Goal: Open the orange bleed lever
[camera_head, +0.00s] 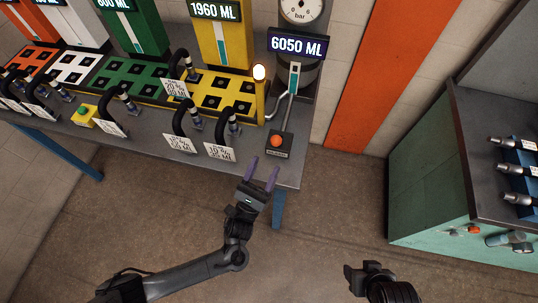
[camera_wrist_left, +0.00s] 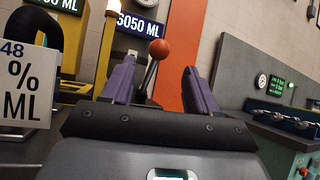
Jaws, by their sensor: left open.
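The orange bleed lever knob (camera_head: 276,141) sits on a dark base at the front right corner of the bench, below the 6050 ML display. In the left wrist view the orange ball (camera_wrist_left: 159,49) tops a thin metal stem and shows between my fingers, nearer the left one. My left gripper (camera_head: 264,167) is open and empty, with purple fingers, just in front of the lever and apart from it in the head view. The lever's lower part is hidden by my gripper in the wrist view. My right gripper (camera_head: 358,270) is low in the head view, over the floor; its jaw opening is unclear.
Several black hoses with hanging tags (camera_head: 220,152) stand left of the lever on the grey bench (camera_head: 195,157). A lit lamp (camera_head: 259,72) and a gauge column (camera_head: 294,80) stand behind it. A green cabinet (camera_head: 428,190) is at right; the floor between is clear.

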